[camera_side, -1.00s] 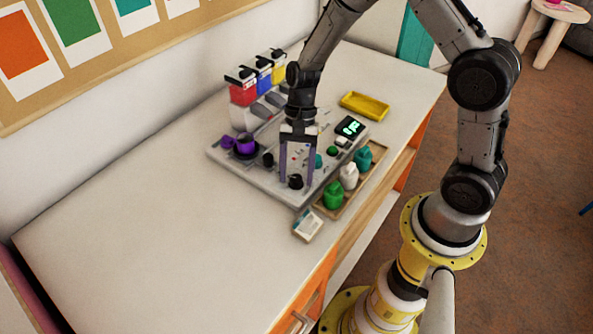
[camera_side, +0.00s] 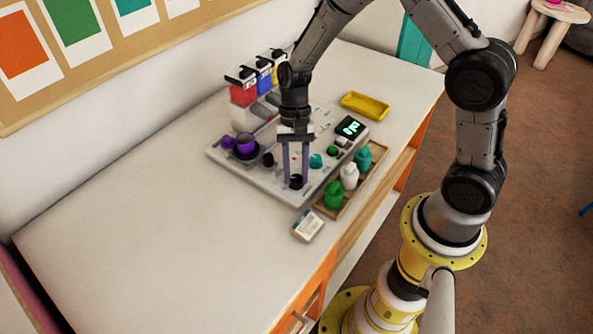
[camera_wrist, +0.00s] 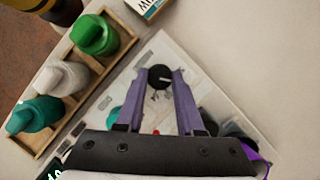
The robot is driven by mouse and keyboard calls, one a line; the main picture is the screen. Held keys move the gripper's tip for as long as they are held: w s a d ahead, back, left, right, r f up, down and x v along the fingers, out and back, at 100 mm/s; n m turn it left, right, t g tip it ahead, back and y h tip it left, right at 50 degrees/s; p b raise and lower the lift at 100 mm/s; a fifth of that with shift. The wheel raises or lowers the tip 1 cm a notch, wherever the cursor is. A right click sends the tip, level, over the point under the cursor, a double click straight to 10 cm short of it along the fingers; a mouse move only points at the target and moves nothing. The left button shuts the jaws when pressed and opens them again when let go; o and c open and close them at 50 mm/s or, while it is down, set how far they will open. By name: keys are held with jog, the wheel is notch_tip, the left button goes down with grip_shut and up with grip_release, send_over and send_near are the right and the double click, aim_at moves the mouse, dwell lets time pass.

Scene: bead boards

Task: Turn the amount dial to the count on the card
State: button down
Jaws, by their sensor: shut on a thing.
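My gripper (camera_side: 296,180) points down with its two purple fingers at the front corner of the grey board (camera_side: 245,172). It is shut on a black dial (camera_wrist: 160,77), with one fingertip on each side in the wrist view. A pale mark shows on the dial's top. A second black knob (camera_side: 268,159) stands on the board to the left. A small display (camera_side: 350,127) shows green figures I cannot read surely.
A wooden tray (camera_side: 325,209) along the board's right side holds green, white and teal bottles. A purple cup (camera_side: 246,143) stands on the board's left. Red, blue and yellow dispensers (camera_side: 243,94) line the back. A yellow tray (camera_side: 365,106) lies behind. The table's left is clear.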

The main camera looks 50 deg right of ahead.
jog(key=n+h, duration=0.1)
jog(key=n, duration=0.1)
jog(key=n+g, duration=0.1)
jog(key=n, duration=0.2)
jog(key=shift+w+a+n+h, duration=0.1)
jog(key=shift+a+n+h, duration=0.05)
jog(key=shift+n+h, duration=0.2)
dwell(0.4)
jog(key=c, duration=0.5)
grip_release()
jog(key=shift+r, duration=0.1)
jog(key=v, duration=1.3)
jog(key=shift+w+r, duration=0.25)
jog(key=shift+w, duration=0.1)
